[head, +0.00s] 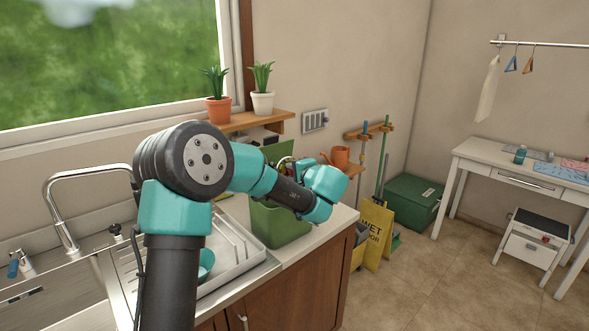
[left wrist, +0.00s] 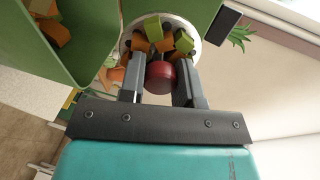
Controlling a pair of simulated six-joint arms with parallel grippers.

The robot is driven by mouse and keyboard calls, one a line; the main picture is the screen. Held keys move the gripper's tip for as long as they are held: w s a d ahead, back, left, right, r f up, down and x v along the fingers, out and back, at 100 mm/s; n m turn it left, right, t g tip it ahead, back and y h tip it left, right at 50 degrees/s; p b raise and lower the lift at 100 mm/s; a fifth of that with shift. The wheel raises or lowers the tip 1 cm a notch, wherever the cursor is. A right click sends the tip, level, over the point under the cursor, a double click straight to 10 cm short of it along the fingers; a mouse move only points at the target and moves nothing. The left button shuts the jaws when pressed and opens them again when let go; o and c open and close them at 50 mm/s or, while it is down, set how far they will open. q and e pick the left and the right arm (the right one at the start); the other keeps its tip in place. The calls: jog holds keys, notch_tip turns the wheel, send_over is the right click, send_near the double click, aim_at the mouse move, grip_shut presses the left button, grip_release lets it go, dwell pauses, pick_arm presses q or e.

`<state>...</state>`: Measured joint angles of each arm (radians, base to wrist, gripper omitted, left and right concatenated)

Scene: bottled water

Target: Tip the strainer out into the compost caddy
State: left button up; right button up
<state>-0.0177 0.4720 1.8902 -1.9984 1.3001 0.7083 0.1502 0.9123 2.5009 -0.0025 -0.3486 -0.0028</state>
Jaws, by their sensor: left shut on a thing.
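My left gripper (left wrist: 160,68) is shut on the strainer's dark red handle (left wrist: 158,77), one finger on each side. The strainer's pale round rim (left wrist: 204,45) shows past the fingers, with orange and green scraps (left wrist: 183,42) in its opening. The green compost caddy (left wrist: 85,62) is beside it on the left in the left wrist view, with orange scraps inside. In the head view the caddy (head: 279,226) stands on the counter with its green lid raised behind. My wrist hides most of the gripper and strainer there. My right gripper is not in view.
A white drying tray (head: 248,262) lies left of the caddy, and the sink with its tap (head: 62,215) is farther left. Two potted plants (head: 240,102) stand on a shelf behind. A yellow wet-floor sign (head: 373,236) stands beyond the counter's right end.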

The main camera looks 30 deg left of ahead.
pick_arm(q)
jog(key=shift+w+a+f+t+y, duration=0.1)
jog(key=shift+a+f+t+y, duration=0.1)
jog(key=shift+f+t+y, duration=0.7)
jog(key=shift+w+a+f+t+y, duration=0.15)
jog(key=shift+f+t+y, duration=0.35)
jog(key=shift+y, duration=0.7)
jog(key=shift+f, duration=0.1)
jog(key=s+d+f+m+t+h, duration=0.3)
jog(key=d+f, duration=0.3)
jog(key=d, duration=0.5)
jog(key=s+d+f+m+t+h, duration=0.3)
jog(key=d+f+h, duration=0.2)
jog(key=d, duration=0.6)
jog(key=s+d+f+m+t+h, duration=0.2)
jog(key=s+d+f+t+h, duration=0.1)
jog(key=d+f, duration=0.5)
jog(key=s+d, duration=0.1)
jog(key=d, duration=0.2)
jog(key=shift+f+m+h, duration=0.2)
jog(key=shift+m+h, duration=0.2)
